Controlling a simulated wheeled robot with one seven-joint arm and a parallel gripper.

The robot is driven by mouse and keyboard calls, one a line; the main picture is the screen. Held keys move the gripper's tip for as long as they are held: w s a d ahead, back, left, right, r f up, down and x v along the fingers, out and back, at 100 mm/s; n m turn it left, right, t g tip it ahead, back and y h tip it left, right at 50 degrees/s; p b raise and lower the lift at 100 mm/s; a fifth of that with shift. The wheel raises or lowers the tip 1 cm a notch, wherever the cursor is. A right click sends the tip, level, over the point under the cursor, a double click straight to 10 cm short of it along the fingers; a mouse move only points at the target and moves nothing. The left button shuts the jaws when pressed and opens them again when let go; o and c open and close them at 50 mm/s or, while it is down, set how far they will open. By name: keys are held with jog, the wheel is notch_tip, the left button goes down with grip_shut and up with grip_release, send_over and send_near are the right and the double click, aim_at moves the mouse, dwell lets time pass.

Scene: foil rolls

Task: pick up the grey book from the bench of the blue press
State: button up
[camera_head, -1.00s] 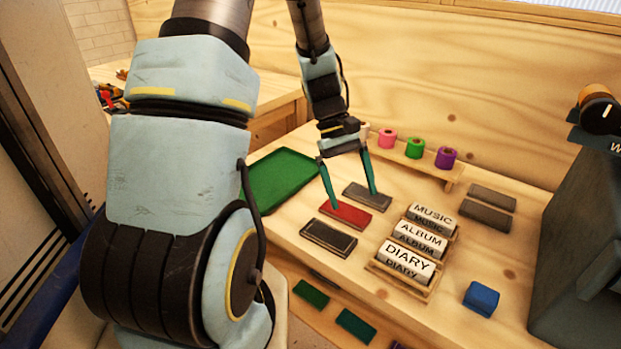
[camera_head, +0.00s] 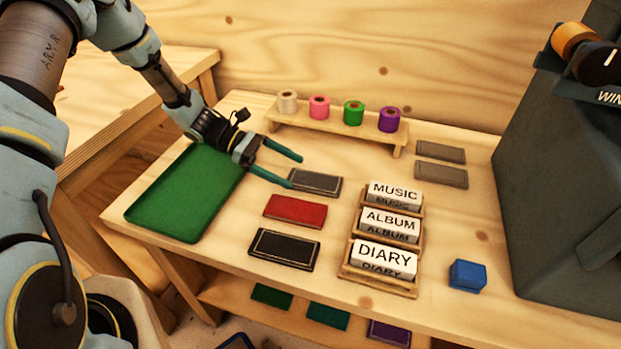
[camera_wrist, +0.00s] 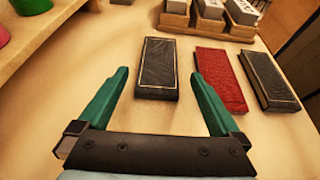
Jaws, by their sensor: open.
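The grey book (camera_head: 315,182), dark with a thin pale border line, lies flat on the wooden bench (camera_head: 330,250), behind a red book (camera_head: 295,210) and a black book (camera_head: 285,249). My gripper (camera_head: 295,171), with green fingers, is open and empty, coming in from the left. Its fingertips are near the grey book's left end. In the wrist view the grey book (camera_wrist: 158,68) lies ahead, centred between the open fingers (camera_wrist: 160,78), with the red book (camera_wrist: 220,80) to its right. I cannot tell the exact height of the fingers above the bench.
A green tray (camera_head: 185,195) lies left of the books. A rack of coloured rolls (camera_head: 335,125) stands behind. Labelled holders (camera_head: 385,235), a blue block (camera_head: 467,275) and two plain grey slabs (camera_head: 440,165) are to the right, before a big dark machine (camera_head: 570,180).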

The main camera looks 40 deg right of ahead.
aim_at(318, 181)
jog(key=p+x, duration=0.1)
jog(key=x, duration=0.2)
jog(key=p+x, duration=0.1)
jog(key=x, duration=0.2)
jog(key=shift+d+r, duration=0.1)
jog(key=shift+r, duration=0.15)
jog(key=shift+c, duration=0.2)
jog(key=c, duration=1.3)
